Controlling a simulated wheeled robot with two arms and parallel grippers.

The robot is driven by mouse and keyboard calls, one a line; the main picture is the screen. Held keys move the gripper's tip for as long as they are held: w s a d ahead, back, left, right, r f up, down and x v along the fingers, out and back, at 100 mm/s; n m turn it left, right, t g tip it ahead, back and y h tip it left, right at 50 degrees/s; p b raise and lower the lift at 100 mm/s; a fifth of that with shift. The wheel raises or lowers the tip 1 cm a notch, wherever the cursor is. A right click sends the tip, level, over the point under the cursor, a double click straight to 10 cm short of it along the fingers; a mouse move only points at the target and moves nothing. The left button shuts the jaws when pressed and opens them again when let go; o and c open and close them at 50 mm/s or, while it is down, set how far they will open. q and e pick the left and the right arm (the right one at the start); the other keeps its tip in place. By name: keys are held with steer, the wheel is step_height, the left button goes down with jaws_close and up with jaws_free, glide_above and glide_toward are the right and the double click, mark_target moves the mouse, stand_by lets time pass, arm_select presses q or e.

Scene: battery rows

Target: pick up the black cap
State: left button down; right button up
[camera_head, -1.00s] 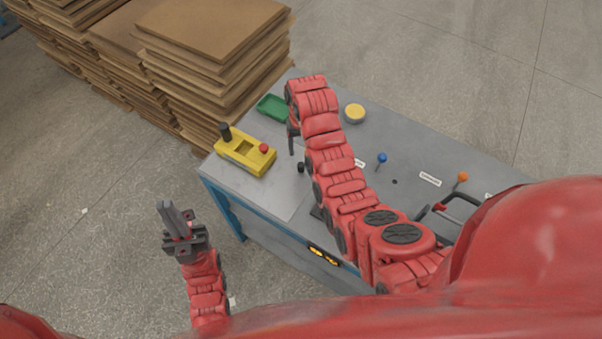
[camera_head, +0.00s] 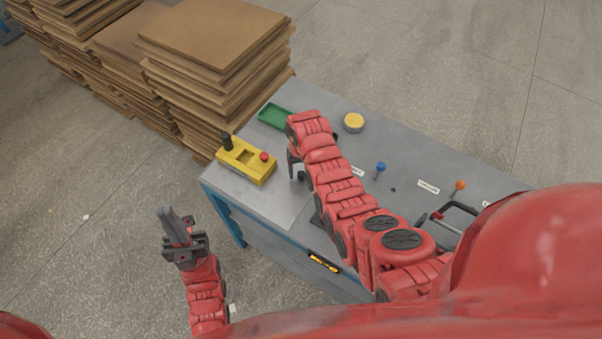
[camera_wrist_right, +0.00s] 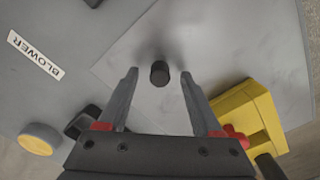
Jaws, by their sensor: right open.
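The black cap (camera_wrist_right: 159,73) stands on the grey table top in the right wrist view, between and just beyond the fingertips of my right gripper (camera_wrist_right: 157,76). The fingers are apart with nothing held. In the head view the black cap (camera_head: 301,175) is a small dark spot beside the fingers of my right gripper (camera_head: 293,168), which is low over the table and partly hidden by its own arm. My left gripper (camera_head: 174,222) is off the table to the left, over the floor; its fingers look close together, but their gap is unclear.
A yellow box (camera_head: 246,161) with a red button and a black post stands left of the right gripper. A green tray (camera_head: 273,116), a yellow round button (camera_head: 354,122), blue knob (camera_head: 381,167) and orange knob (camera_head: 460,184) are on the table. Stacked boards (camera_head: 213,35) stand behind.

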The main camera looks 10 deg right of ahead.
jaws_close()
steer(key=shift+r, duration=0.2)
stand_by(0.4)
